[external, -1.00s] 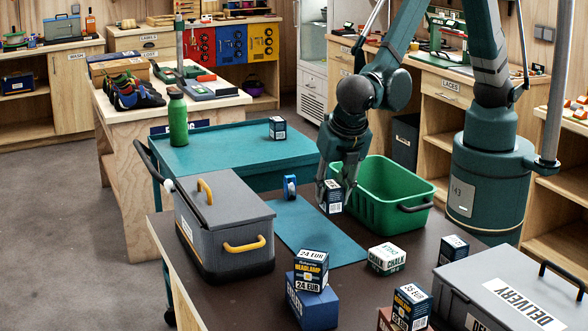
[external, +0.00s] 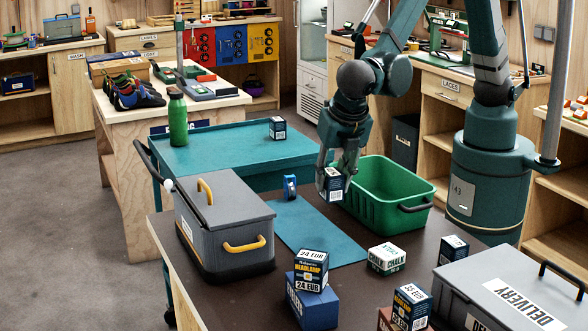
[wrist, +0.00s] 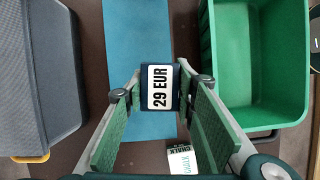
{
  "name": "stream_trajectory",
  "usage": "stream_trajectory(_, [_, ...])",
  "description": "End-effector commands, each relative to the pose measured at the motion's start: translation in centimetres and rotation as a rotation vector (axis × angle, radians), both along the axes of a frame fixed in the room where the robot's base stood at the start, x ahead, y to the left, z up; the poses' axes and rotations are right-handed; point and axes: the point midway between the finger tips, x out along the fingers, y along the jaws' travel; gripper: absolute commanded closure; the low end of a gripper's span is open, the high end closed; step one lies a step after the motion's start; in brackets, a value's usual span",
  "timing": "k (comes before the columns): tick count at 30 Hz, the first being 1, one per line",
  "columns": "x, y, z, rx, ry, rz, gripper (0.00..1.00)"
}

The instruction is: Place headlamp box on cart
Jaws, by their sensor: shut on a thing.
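My gripper (external: 338,178) is shut on a small dark blue box (external: 332,185), held above the table between the blue mat and the green crate. In the wrist view the box (wrist: 162,88) sits between the fingertips, and its white label reads 29 EUR. The teal cart (external: 225,155) stands beyond the table, to the left of my gripper. On it are a green bottle (external: 177,118) at the left and a small dark box (external: 277,128) at the far right. A box marked headlamp, 24 EUR (external: 310,269), stands on a blue box in front.
A green crate (external: 388,197) is right of my gripper. A grey cooler (external: 224,222) with yellow handles stands at the left. A blue tape dispenser (external: 290,187) is by the blue mat (external: 315,235). A chalk box (external: 387,259) lies nearer. The cart's middle is clear.

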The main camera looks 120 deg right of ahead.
Motion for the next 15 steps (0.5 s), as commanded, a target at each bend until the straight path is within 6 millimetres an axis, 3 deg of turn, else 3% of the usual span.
stream_trajectory(10, [0.1, -0.2, 0.0, 0.0, 0.0, 0.0, 0.86])
stream_trajectory(15, [0.5, -1.4, 0.1, 0.0, 0.0, -0.001, 0.86])
